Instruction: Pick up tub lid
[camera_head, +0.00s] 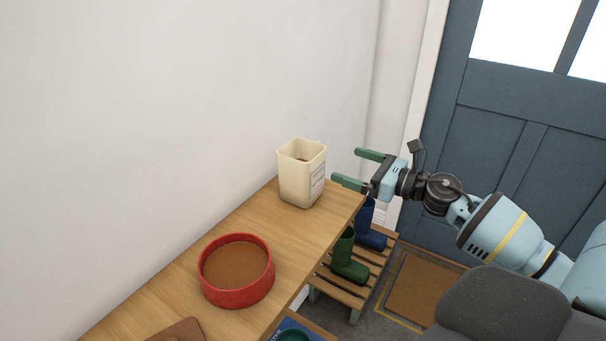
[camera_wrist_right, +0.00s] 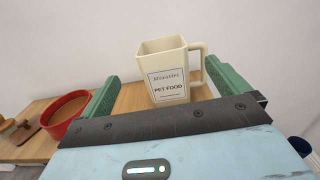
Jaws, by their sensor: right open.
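A cream square tub (camera_head: 300,178) stands upright and open-topped near the far end of the wooden bench, with brown contents. In the right wrist view the tub (camera_wrist_right: 165,70) shows a "PET FOOD" label and a handle on its right side. I see no lid on it, and no piece I can clearly identify as the tub lid. My right gripper (camera_head: 346,166) is open and empty, just right of the tub. My left gripper is out of view.
A red round bowl with brown contents (camera_head: 236,292) sits on the bench top (camera_head: 200,257). Green boots (camera_head: 347,258) and blue boots (camera_head: 368,228) stand on a slatted rack below. A wall runs behind the bench; a blue door (camera_head: 500,130) is at right.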

